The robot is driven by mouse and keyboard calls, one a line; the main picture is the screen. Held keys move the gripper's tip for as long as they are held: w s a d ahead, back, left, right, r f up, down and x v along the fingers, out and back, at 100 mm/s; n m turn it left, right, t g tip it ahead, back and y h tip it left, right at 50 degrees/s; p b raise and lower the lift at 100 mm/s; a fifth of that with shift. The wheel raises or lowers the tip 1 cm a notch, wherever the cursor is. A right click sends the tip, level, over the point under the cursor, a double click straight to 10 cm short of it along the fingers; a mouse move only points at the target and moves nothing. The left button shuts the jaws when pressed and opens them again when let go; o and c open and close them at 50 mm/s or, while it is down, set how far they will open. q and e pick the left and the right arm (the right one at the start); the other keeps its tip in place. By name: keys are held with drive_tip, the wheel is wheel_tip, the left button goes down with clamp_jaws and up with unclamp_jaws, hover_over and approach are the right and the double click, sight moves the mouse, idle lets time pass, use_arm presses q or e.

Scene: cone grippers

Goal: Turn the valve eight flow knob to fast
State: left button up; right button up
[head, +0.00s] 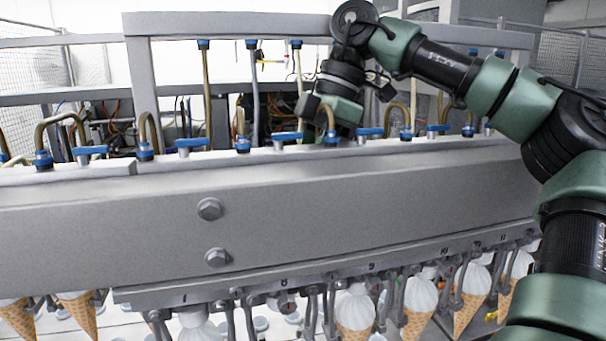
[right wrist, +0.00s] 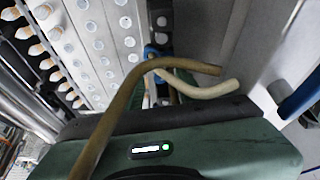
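A row of blue T-shaped knobs sits on top of the long grey metal beam (head: 370,195). The knob (head: 287,136) roughly above the label 8 (head: 284,283) lies with its bar along the beam. My right gripper (head: 335,112) reaches down behind the beam's top edge, just right of this knob, close to a blue hose fitting (head: 331,138). Its fingers are hidden, and I cannot tell whether it touches anything. The right wrist view shows a blue part (right wrist: 150,52) partly behind a bent hose. My left gripper is out of view.
Tan hoses (right wrist: 130,95) bend close around my right gripper. Another blue knob (head: 369,131) stands just right of it. Ice cream cones (head: 356,310) hang below the beam. A grey frame (head: 230,24) with hanging tubes stands behind.

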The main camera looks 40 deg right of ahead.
clamp_jaws()
drive_tip(key=shift+n+g, duration=0.3)
drive_tip(key=shift+n, duration=0.5)
unclamp_jaws()
drive_tip(key=v, duration=0.7)
drive_tip(key=shift+d+r+b, duration=0.25)
drive_tip(key=shift+r+b, duration=0.1)
drive_tip(key=shift+b, duration=0.1)
